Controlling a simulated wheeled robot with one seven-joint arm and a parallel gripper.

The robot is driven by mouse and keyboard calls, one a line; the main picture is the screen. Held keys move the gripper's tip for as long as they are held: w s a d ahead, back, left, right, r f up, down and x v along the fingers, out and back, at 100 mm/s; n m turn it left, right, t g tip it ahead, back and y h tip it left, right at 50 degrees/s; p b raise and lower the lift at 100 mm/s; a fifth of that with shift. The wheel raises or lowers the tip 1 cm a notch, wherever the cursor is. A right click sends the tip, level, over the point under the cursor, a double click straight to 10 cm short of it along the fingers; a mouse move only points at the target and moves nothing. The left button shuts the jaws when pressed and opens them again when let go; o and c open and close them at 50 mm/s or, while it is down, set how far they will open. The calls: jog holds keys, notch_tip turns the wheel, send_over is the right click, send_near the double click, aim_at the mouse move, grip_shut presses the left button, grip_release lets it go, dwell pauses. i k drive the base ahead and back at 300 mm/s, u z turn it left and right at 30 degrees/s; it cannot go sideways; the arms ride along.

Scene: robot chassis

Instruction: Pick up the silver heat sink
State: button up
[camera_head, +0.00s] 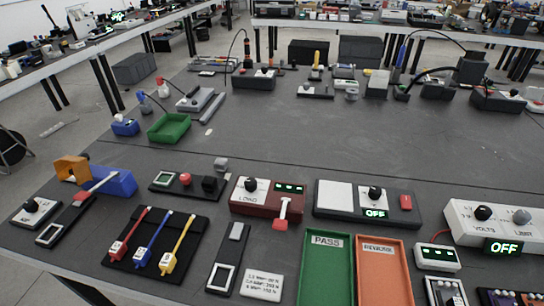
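A small grey block (221,163) sits on the dark table behind the red LOAD box and is likely the silver heat sink. It is too small to make out any fins. Nothing visibly covers it. It stands apart from the black fixture with a red knob in front of it. My gripper is not in view.
The black fixture (186,185) and the red LOAD box (263,204) stand close in front of the block. A green PASS tray (326,270) and an orange REWORK tray (384,275) lie at the front. The table's middle (310,130) is clear.

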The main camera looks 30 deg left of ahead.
aim_at(220, 165)
jog(key=z, duration=1.35)
jog(key=k, duration=1.8)
jog(key=u, duration=2.1)
jog(key=i, duration=1)
